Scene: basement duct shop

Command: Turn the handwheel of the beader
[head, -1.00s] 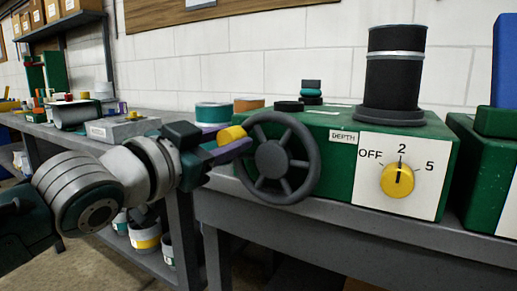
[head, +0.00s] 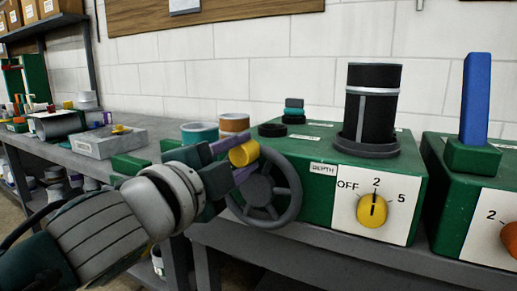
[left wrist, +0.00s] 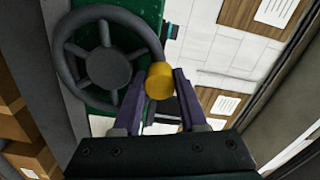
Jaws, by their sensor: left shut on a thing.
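The handwheel (head: 263,190) is dark grey with spokes and stands on the front left of a green machine (head: 330,150) labelled DEPTH. Its yellow knob (head: 243,153) is at the wheel's upper left rim in the head view. My left gripper (head: 239,161) is shut on the yellow knob, with purple fingers on either side of it. In the left wrist view the knob (left wrist: 159,81) sits between the two fingers, at the right of the wheel (left wrist: 98,58). A yellow dial (head: 372,209) on the white panel points to 2. My right gripper is out of view.
A second green machine (head: 440,165) with a blue upright lever (head: 475,98) and an orange knob stands at the right. A black cylinder (head: 371,105) stands on the first machine. Teal (head: 199,133) and orange rolls (head: 234,123) stand behind my gripper. A grey box (head: 108,144) is at left.

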